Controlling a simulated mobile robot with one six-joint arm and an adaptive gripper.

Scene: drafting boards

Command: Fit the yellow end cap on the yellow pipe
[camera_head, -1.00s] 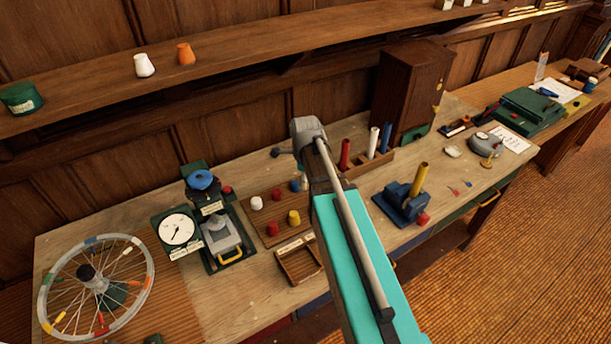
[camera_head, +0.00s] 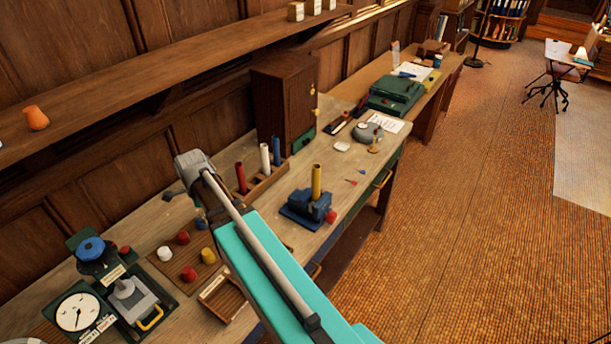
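The yellow end cap (camera_head: 207,255) sits on a wooden board on the bench, among red and white caps. The yellow pipe (camera_head: 316,180) stands upright in a blue vise (camera_head: 307,208) farther right on the bench; its top is bare. My arm, with a teal link, reaches in from the lower right. Its grey wrist appears above the bench, between the caps and the pipe rack in the picture. My gripper (camera_head: 203,217) is mostly hidden behind the arm, close to the cap board in the picture. I cannot tell its opening or whether it holds anything.
A wooden rack (camera_head: 266,184) holds red, white and blue pipes. A slatted tray (camera_head: 222,297) lies at the bench's front. A dial gauge (camera_head: 77,312) stands at left. A wooden cabinet (camera_head: 283,105) stands behind.

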